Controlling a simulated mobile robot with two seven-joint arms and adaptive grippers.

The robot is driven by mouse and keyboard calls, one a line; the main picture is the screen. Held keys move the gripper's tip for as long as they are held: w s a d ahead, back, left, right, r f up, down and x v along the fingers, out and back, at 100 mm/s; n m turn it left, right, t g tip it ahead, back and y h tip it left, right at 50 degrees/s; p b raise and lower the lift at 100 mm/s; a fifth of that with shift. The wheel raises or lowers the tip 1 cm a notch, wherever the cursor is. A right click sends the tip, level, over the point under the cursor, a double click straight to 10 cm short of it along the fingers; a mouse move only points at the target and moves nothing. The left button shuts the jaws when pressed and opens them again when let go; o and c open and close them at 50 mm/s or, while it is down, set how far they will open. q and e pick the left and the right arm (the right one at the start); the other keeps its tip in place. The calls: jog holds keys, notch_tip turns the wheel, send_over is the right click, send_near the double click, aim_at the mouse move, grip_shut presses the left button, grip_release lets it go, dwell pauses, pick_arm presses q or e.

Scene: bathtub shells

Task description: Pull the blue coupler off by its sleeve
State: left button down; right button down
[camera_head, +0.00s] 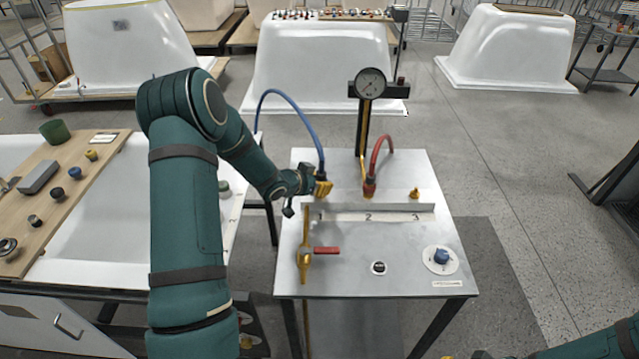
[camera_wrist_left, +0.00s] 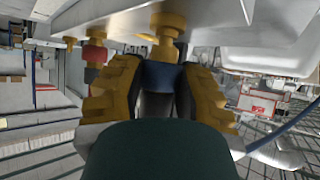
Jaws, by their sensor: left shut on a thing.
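My left gripper (camera_head: 318,186) is at port 1 on the metal bench, at the end of the blue hose (camera_head: 292,100). The left wrist view shows its yellow fingers (camera_wrist_left: 162,88) shut on the blue coupler (camera_wrist_left: 161,74), one on each side. A brass fitting (camera_wrist_left: 167,35) stands in line with the coupler, against it or very close; I cannot tell if they are still joined. In the head view the fingers mostly hide the coupler. Of my right gripper, only a small part may show at the bottom edge, too little to read.
The red coupler (camera_head: 369,187) with its red hose stands at port 2, beside the gauge post (camera_head: 364,125). A bare brass fitting (camera_head: 415,193) is at port 3. A red-handled valve (camera_head: 305,252) is in front of port 1. A wooden board with parts (camera_head: 70,210) lies left.

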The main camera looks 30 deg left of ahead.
aim_at(319, 173)
pick_arm(q)
jog(key=shift+r+p, duration=1.1)
jog(key=shift+r, duration=0.4)
jog(key=shift+r+p, duration=2.05)
jog(key=shift+r, duration=0.4)
